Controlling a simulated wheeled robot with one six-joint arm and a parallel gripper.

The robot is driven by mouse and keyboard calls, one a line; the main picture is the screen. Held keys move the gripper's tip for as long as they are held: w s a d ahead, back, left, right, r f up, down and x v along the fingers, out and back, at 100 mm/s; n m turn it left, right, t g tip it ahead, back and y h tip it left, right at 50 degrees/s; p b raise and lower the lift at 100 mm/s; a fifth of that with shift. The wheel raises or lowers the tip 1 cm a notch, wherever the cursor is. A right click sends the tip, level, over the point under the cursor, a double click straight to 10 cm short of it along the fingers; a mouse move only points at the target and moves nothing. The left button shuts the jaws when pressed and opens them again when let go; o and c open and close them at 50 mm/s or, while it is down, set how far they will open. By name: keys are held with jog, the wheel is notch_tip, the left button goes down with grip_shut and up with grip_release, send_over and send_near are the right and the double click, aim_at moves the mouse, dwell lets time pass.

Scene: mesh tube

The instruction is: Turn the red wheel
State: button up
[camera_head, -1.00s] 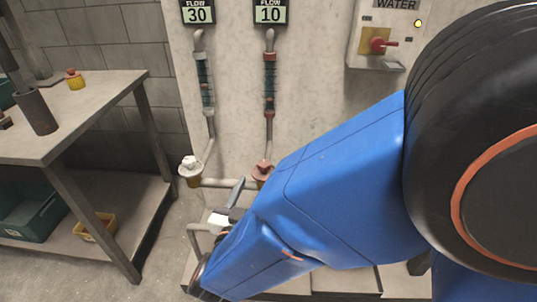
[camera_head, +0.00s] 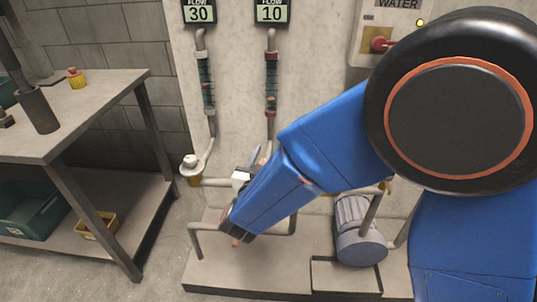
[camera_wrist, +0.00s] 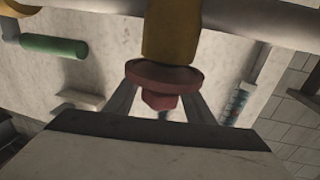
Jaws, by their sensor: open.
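The red wheel (camera_wrist: 165,77) is in the middle of the wrist view, on a brass-yellow valve body (camera_wrist: 171,30) under a grey pipe. My gripper (camera_wrist: 162,92) is open, with one finger on each side of the wheel's lower part. I cannot tell whether the fingers touch it. In the head view my gripper (camera_head: 257,160) is at the foot of the right-hand flow tube. The wheel is almost wholly hidden there behind my gripper and arm.
A white wheel (camera_head: 190,163) sits on the pipe to the left. A pump (camera_head: 358,232) stands on the plinth to the right. A red-handled water switch (camera_head: 381,44) is on the wall. A workbench (camera_head: 85,110) stands at the left. The flow displays read 30 and 10.

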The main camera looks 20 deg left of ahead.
jog(key=shift+w, duration=0.25)
jog(key=c, duration=1.1)
jog(key=shift+o, duration=0.2)
jog(key=shift+y, duration=0.3)
jog(key=shift+s+a+n+g+y, duration=0.5)
jog(key=shift+a+n+g+y, duration=0.1)
jog(key=shift+n+g+y, duration=1.85)
jog(key=shift+s+a+n+g+y, duration=0.55)
jog(key=shift+n+g+y, duration=1.5)
jog(key=shift+y, duration=0.7)
jog(key=shift+s+a+n+g+y, duration=0.4)
jog(key=shift+a+n+g+y, duration=0.25)
jog(key=shift+n+g+y, duration=1.65)
jog(key=shift+n+y, duration=0.3)
